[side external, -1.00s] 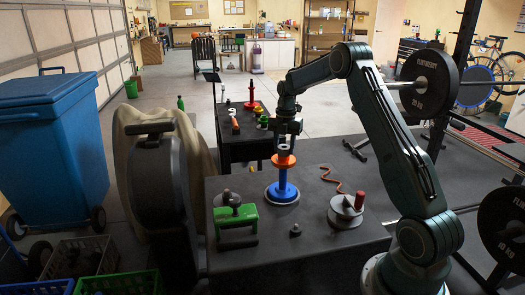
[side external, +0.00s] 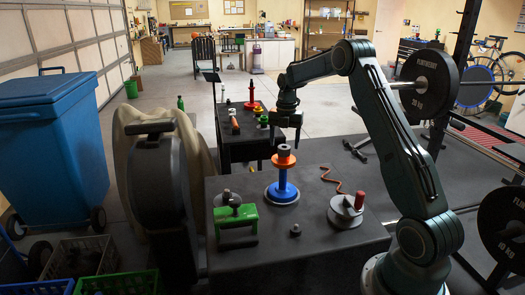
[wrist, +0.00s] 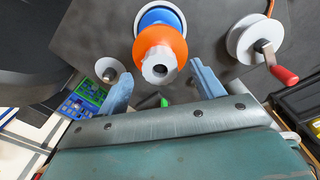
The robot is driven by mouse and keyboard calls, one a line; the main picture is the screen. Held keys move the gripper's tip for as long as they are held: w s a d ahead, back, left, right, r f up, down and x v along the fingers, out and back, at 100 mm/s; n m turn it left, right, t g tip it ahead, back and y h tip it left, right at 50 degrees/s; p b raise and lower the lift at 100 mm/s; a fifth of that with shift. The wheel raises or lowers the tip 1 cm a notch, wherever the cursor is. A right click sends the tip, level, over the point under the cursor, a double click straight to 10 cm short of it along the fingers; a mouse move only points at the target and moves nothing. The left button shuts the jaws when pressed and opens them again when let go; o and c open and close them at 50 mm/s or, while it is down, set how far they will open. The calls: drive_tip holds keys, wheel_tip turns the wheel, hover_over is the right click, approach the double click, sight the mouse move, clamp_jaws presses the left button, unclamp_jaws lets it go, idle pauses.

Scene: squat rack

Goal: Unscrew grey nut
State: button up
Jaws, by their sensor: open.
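The grey nut (side external: 284,150) sits on top of an orange flanged piece (side external: 284,161), on an upright blue post (side external: 282,180) with a round base on the dark table. In the wrist view the nut (wrist: 160,66) shows its dark hole, with the orange piece behind it. My gripper (side external: 285,138) is open and empty above the nut. In the wrist view its two fingers (wrist: 161,84) are spread on either side of the nut, apart from it.
A green-framed tool (side external: 237,220) stands left on the table (side external: 265,255). A grey disc with a red handle (side external: 346,212) stands right, near a bent red rod (side external: 332,178). A small dark knob (side external: 295,230) sits in front. A second table (side external: 240,147) lies behind.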

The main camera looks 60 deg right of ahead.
drive_tip(key=shift+d+r, duration=0.1)
drive_tip(key=shift+r, duration=2.3)
drive_tip(key=shift+a+r, duration=0.15)
drive_tip(key=shift+a, duration=0.05)
drive_tip(key=s+a+r+m+t, duration=0.1)
drive_tip(key=s+a+r+m, duration=0.2)
drive_tip(key=a+r, duration=0.3)
drive_tip(key=s+a+r+m+t+h, duration=0.1)
drive_tip(key=s+a+r+m, duration=0.25)
drive_tip(key=a, duration=0.45)
drive_tip(key=s+a+r+m+t, duration=0.1)
drive_tip(key=s+a+r+m, duration=0.25)
drive_tip(key=a, duration=0.25)
drive_tip(key=s+a+f+m+t, duration=0.1)
drive_tip(key=s+a+m, duration=0.4)
drive_tip(key=s, duration=0.4)
drive_tip(key=s+a+f+m+t, duration=0.1)
drive_tip(key=s+a+m, duration=0.5)
drive_tip(key=s, duration=0.3)
drive_tip(key=shift+a+f+m+t+y, duration=0.3)
drive_tip(key=shift+a+f+y, duration=0.05)
drive_tip(key=shift+f+y, duration=0.05)
